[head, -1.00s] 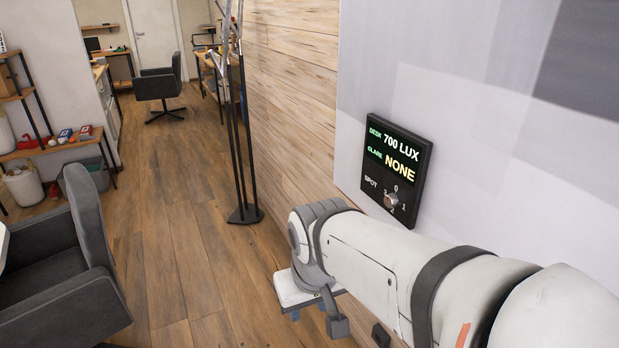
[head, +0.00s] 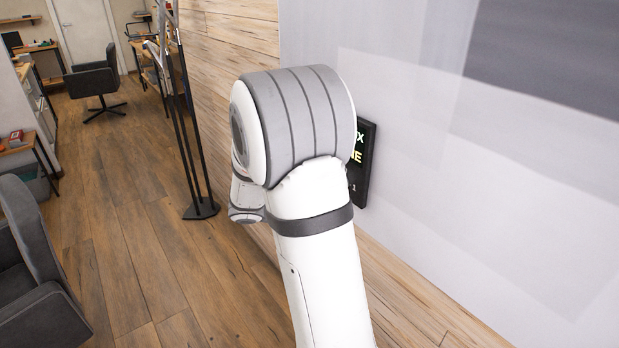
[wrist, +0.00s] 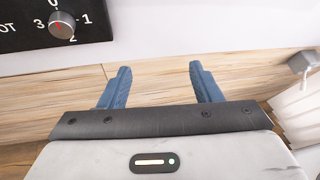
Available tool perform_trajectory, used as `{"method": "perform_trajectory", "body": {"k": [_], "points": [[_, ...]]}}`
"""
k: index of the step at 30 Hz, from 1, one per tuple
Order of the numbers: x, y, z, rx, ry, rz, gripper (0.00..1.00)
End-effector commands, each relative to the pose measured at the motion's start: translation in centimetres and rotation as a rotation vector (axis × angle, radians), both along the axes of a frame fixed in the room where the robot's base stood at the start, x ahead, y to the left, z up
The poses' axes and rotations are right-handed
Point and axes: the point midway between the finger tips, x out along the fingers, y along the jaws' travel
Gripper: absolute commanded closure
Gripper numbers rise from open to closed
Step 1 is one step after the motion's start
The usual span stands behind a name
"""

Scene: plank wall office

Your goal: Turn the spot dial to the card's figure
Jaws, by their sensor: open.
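The black panel (head: 366,140) on the wall is mostly hidden behind my arm in the head view, with only its right edge and bits of lettering showing. In the wrist view part of the panel (wrist: 105,22) is at the upper left. Its spot dial (wrist: 62,24) is a round metallic knob with a small red mark, ringed by 0 above, 1 right, 2 below and 3 left. The mark seems to be on the knob's left side; its exact setting is unclear. My gripper (wrist: 160,72) is open and empty, to the right of and below the dial, apart from it. No card is recognisable.
A black floor stand (head: 201,208) with tall poles stands left of my arm. A dark chair (head: 35,270) is at the lower left and another (head: 95,80) is further back. The wood floor between them is clear. A small grey object (wrist: 302,62) is at the wrist view's right.

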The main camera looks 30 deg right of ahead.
Motion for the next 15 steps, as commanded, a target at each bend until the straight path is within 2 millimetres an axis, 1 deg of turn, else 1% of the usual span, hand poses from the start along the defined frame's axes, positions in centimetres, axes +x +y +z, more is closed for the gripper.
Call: {"method": "perform_trajectory", "body": {"k": [1, 3, 6, 10, 12, 15], "points": [[1.8, -1.3, -0.7, -0.059, 0.120, 0.076, 0.42], [4.2, -2.7, -1.4, -0.143, 0.274, 0.183, 0.42], [7.4, -4.0, -2.6, -0.252, 0.465, 0.313, 0.42], [10.4, -4.9, -4.2, -0.358, 0.645, 0.431, 0.42], [11.5, -5.1, -4.8, -0.397, 0.708, 0.471, 0.42], [12.4, -5.3, -5.3, -0.431, 0.756, 0.504, 0.42]]}}
